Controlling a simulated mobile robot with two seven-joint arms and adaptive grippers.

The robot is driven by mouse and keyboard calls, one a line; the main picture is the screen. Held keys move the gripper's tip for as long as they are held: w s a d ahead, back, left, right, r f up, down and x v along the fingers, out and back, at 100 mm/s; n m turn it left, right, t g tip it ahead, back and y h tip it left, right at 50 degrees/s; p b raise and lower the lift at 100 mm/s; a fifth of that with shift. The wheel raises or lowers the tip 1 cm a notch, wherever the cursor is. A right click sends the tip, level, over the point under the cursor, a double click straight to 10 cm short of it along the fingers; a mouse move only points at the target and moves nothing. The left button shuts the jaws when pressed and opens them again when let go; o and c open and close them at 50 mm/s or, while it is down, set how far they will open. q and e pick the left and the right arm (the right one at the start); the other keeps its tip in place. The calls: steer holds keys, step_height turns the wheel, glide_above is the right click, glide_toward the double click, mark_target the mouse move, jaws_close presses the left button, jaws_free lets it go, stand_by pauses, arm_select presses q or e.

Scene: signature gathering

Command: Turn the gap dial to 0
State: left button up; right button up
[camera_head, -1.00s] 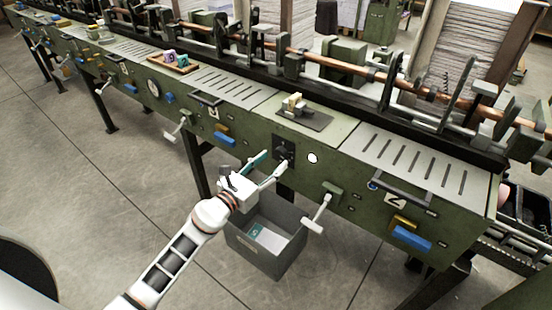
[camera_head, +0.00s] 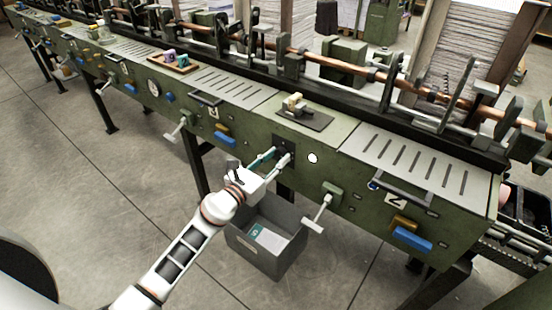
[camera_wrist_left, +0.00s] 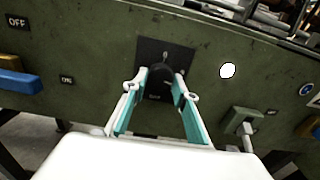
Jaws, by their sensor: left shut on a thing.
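The gap dial (camera_wrist_left: 158,82) is a dark knob on a black square plate (camera_wrist_left: 178,52) on the green machine front, with a small pale mark above it. My left gripper (camera_wrist_left: 166,88) has its white fingers with teal pads on both sides of the knob in the left wrist view, shut on it. In the head view my left gripper (camera_head: 278,157) reaches the plate, and its fingers hide most of the knob. The dial's exact setting is too small to read. My right gripper is not in view.
A white round spot (camera_head: 313,158) is right of the plate. A crank handle (camera_head: 322,208) juts out further right. A grey bin (camera_head: 288,258) stands on the floor below.

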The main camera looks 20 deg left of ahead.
arm_select(q)
steer(key=shift+n, duration=0.3)
steer(key=n+p, duration=0.1)
steer(key=n, duration=0.2)
steer(key=shift+n+p, duration=0.3)
steer(key=shift+n, duration=0.1)
steer(key=n+p, duration=0.1)
steer(key=n, duration=0.4)
steer(key=shift+r, duration=0.1)
steer(key=n+p, duration=0.2)
steer(key=n, duration=0.3)
steer(key=shift+d, duration=0.1)
steer(key=n+p, duration=0.2)
steer(key=n, duration=0.2)
steer(key=shift+n, duration=0.4)
steer(key=o, duration=1.1)
steer(key=shift+s, duration=0.1)
